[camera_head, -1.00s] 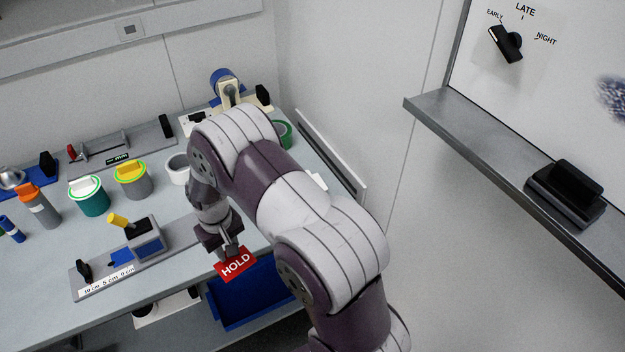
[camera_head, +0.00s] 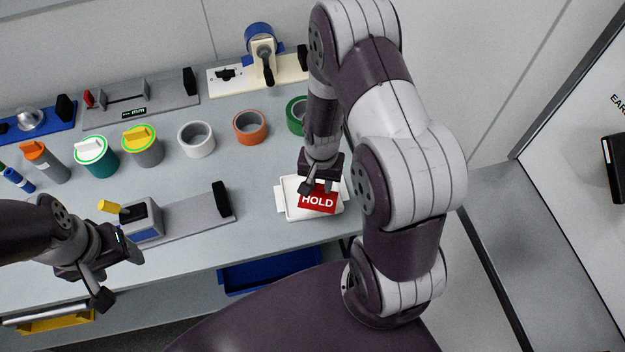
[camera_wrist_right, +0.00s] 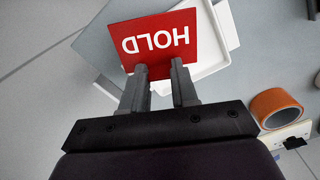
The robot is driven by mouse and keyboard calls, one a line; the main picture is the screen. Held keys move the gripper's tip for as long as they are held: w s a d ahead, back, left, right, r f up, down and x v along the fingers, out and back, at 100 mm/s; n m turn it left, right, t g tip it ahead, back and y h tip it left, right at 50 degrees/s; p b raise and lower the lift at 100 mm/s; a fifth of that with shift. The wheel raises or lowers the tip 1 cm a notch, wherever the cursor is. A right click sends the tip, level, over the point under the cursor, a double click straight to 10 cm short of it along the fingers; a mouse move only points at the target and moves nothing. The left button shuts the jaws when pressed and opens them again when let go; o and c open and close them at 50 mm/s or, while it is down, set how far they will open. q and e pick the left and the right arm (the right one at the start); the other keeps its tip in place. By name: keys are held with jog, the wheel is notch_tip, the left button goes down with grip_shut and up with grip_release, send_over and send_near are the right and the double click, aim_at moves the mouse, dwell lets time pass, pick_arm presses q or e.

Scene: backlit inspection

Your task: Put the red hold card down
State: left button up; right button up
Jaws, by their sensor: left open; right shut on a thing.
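The red HOLD card (camera_head: 317,203) is gripped at its edge by my right gripper (camera_head: 321,184). It overlaps a white tray (camera_head: 289,189) near the right end of the bench. In the right wrist view the card (camera_wrist_right: 150,40) sits between the fingertips of the gripper (camera_wrist_right: 158,72), its lettering upside down, with the white tray (camera_wrist_right: 222,68) behind it. I cannot tell whether the card touches the tray. My left gripper (camera_head: 118,276) is open and empty near the bench's front edge at lower left.
A blue bin (camera_head: 265,269) sits below the bench front. Bare bench surrounds the tray's left side.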

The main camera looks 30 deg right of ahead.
jog(key=w+f, duration=0.2)
jog(key=w, duration=0.1)
jog(key=w+d+f, duration=0.1)
jog(key=w, duration=0.1)
jog(key=shift+w, duration=0.15)
jog(key=shift+f+p, duration=0.4)
notch_tip(320, 180, down, 3)
jog(key=shift+r+p, duration=0.1)
jog(key=shift+p, duration=0.25)
jog(key=shift+w+d+f, duration=0.1)
jog(key=shift+w+f, duration=0.05)
jog(key=shift+f, duration=0.3)
jog(key=shift+f+b, duration=0.15)
jog(key=shift+b, duration=0.15)
jog(key=o, duration=0.8)
